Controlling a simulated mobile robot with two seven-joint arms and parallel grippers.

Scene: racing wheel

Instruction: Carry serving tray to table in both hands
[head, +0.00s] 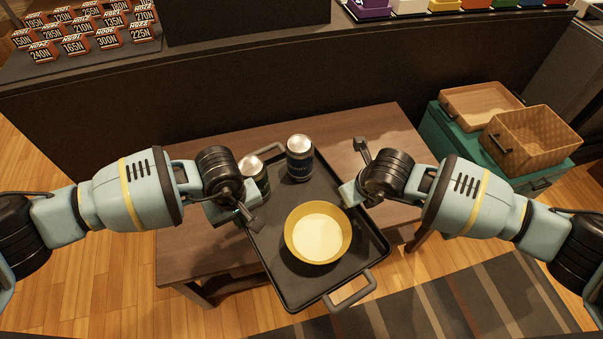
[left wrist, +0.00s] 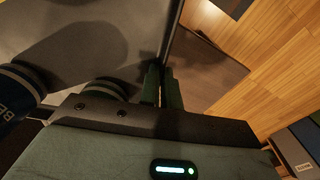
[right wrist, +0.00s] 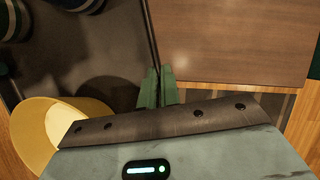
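The black serving tray (head: 273,264) is over the wooden table (head: 190,255), its near end past the table's front edge. I cannot tell whether it touches the tabletop. A yellow bowl with pale contents (head: 318,233) and two dark canisters (head: 299,160) (head: 254,175) stand upright on it. My left gripper (head: 243,212) is at the tray's left rim; the left wrist view shows its green fingers (left wrist: 161,88) closed about the rim. My right gripper (head: 350,194) is at the right rim, its fingers (right wrist: 158,88) closed about the edge. The arms partly hide the rims.
A tray handle (head: 352,290) sticks out at the near end. Behind the table is a dark counter (head: 250,100) with several numbered boxes (head: 100,30). Green storage boxes (head: 447,147) with wooden baskets (head: 535,140) stand at the right. A striped rug (head: 450,305) lies at the front right.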

